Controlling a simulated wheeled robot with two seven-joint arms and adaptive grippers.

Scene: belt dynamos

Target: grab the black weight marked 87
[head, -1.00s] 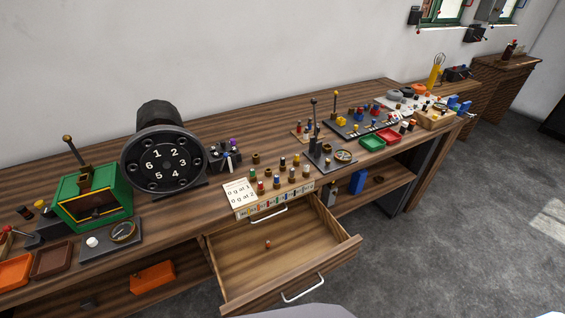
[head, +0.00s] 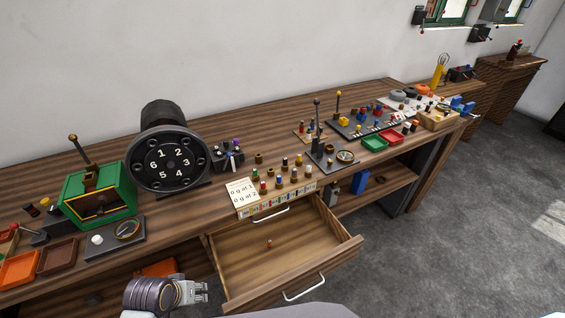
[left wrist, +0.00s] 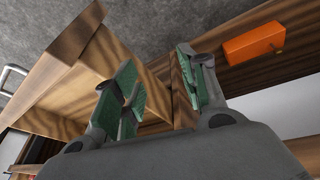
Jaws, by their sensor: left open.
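I cannot make out a black weight marked 87 in either view. My left gripper (head: 203,291) is low in front of the bench, left of the open drawer. In the left wrist view its two green-padded fingers (left wrist: 157,72) are spread apart with nothing between them. My right gripper is not in view.
An orange box (left wrist: 253,44) lies on the lower shelf. The bench top carries a green box (head: 100,194), a numbered dial (head: 170,163) and trays.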

